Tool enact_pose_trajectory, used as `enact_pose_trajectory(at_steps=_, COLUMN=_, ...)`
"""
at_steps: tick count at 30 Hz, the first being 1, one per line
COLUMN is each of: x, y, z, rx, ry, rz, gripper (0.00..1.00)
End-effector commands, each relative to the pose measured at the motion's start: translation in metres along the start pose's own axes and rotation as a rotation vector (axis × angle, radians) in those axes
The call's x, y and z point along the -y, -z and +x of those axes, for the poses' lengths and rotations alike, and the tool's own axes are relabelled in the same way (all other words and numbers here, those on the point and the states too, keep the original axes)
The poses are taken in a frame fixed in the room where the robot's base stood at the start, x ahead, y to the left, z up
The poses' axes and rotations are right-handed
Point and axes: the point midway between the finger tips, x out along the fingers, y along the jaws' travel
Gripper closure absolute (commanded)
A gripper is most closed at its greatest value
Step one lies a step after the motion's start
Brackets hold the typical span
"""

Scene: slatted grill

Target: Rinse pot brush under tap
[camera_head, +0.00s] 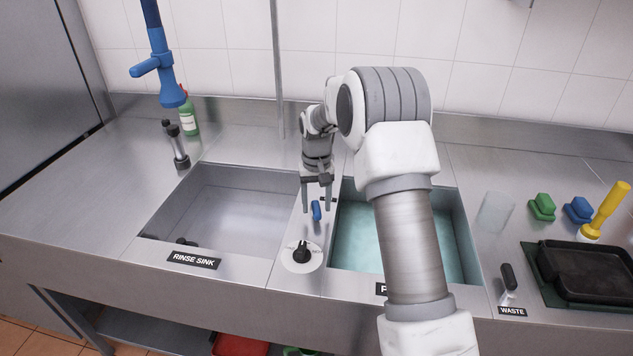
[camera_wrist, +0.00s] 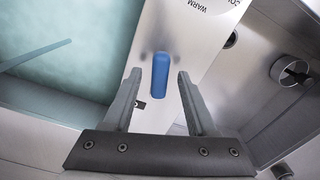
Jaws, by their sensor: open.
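A brush with a yellow handle (camera_head: 605,207) and a pale head, which looks like the pot brush, stands tilted at the far right beside a black tray. My gripper (camera_head: 318,208) is open and points down over the metal divider between the two sinks. A small blue piece (camera_head: 316,211) on the divider lies between or just beyond its fingers; the wrist view shows it upright between my open fingers (camera_wrist: 158,85), with no clear contact. A blue tap (camera_head: 165,70) hangs at the back left. The rinse sink (camera_head: 170,200) is left of my gripper.
A water-filled basin (camera_head: 355,240) lies right of the divider, partly hidden by my arm; a thin blue-grey stick (camera_wrist: 35,55) shows in it. A black knob (camera_head: 301,252) sits on the divider's front. A green bottle (camera_head: 188,118), sponges (camera_head: 542,207) and a black tray (camera_head: 585,270) stand around.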

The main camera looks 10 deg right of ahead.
Motion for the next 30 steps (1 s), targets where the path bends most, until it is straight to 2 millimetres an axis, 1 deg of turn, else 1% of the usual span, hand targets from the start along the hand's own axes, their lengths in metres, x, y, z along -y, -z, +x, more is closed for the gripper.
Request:
enact_pose_trajectory(at_steps=5, x=0.000, y=0.001, z=-0.034, rx=-0.006, ry=0.000, rz=0.000, gripper=0.43)
enact_pose_trajectory(at_steps=12, x=0.000, y=0.001, z=-0.094, rx=-0.006, ry=0.001, rz=0.000, gripper=0.43)
enact_pose_trajectory(at_steps=18, x=0.000, y=0.001, z=-0.138, rx=-0.005, ry=0.001, rz=0.000, gripper=0.43)
enact_pose_trajectory(at_steps=21, x=0.000, y=0.001, z=-0.152, rx=-0.004, ry=0.000, rz=0.000, gripper=0.43)
enact_pose_trajectory(at_steps=24, x=0.000, y=0.000, z=-0.162, rx=-0.002, ry=0.000, rz=0.000, gripper=0.43)
enact_pose_trajectory(at_steps=30, x=0.000, y=0.000, z=-0.169, rx=-0.001, ry=0.000, rz=0.000, gripper=0.43)
